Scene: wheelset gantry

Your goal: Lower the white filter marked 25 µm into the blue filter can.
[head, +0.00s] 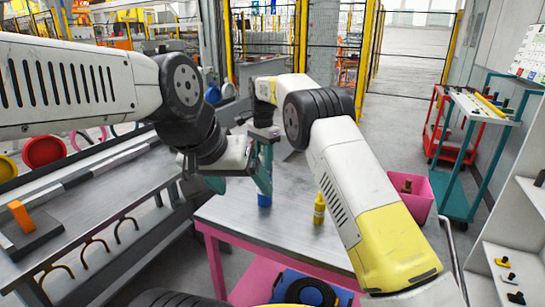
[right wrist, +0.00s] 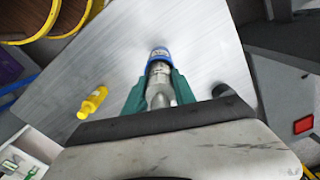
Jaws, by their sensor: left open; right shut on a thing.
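The blue filter can (head: 264,200) stands upright on the metal table, below my right gripper (head: 263,178) in the head view. In the right wrist view the can (right wrist: 159,52) shows as a blue ring at the far end of a pale grey-white cylinder, the filter (right wrist: 159,70). My right gripper (right wrist: 158,92) is shut on this filter between its teal fingers. The filter lines up with the can; I cannot tell how far it is inside. Its 25 µm marking is not readable. My left gripper (head: 214,184) is open, left of the can.
A yellow bottle (head: 319,209) stands on the table (head: 285,237) right of the can. A pink bin (head: 412,193) is at the table's right side. A grey bench with hooks (head: 90,245) lies at left. The table between can and bottle is clear.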

